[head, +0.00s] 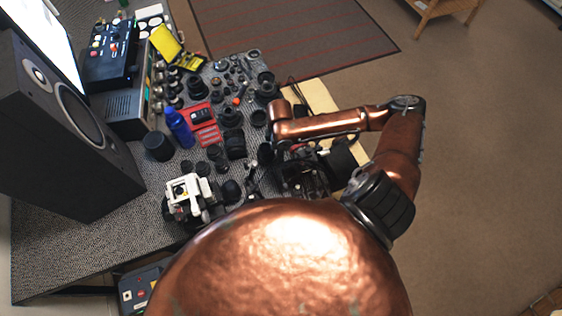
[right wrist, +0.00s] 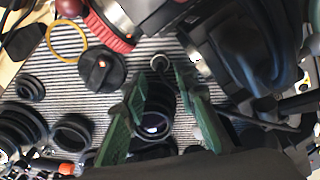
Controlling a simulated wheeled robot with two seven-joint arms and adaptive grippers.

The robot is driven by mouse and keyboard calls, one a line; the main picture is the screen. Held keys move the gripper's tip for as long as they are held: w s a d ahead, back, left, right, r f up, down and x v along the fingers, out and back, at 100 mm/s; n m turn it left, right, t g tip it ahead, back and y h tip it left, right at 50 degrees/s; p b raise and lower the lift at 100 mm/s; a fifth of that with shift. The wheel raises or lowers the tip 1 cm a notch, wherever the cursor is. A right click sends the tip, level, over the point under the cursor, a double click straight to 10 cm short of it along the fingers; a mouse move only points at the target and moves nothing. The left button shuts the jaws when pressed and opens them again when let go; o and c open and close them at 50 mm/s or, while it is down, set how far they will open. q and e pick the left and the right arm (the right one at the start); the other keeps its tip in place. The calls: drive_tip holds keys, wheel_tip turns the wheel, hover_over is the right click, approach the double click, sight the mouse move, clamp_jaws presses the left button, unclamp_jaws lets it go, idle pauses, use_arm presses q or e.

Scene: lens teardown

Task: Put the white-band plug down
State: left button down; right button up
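In the right wrist view my right gripper (right wrist: 161,80) has its two green fingers spread apart over the striped mat. A small round dark piece with a pale rim (right wrist: 160,62) lies at the fingertips, between them; it may be the white-band plug, but I cannot be sure. A dark cylinder with a bluish glass-like face (right wrist: 153,124) shows between the fingers nearer the wrist; I see no clear grip on it. In the head view my copper right arm reaches over the table from the right, and its gripper is hard to make out. My left gripper is not visible.
A black knob-like cap (right wrist: 102,69), a yellow ring (right wrist: 66,39) and dark rings (right wrist: 73,134) lie left of the fingers. In the head view a blue bottle (head: 179,127), a red tray (head: 205,137) and a speaker (head: 68,130) crowd the table.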

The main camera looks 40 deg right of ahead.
wheel_tip(320, 180, down, 4)
drive_tip(key=shift+f+b, duration=0.25)
drive_tip(key=shift+b, duration=0.05)
drive_tip(key=shift+c, duration=0.5)
clamp_jaws()
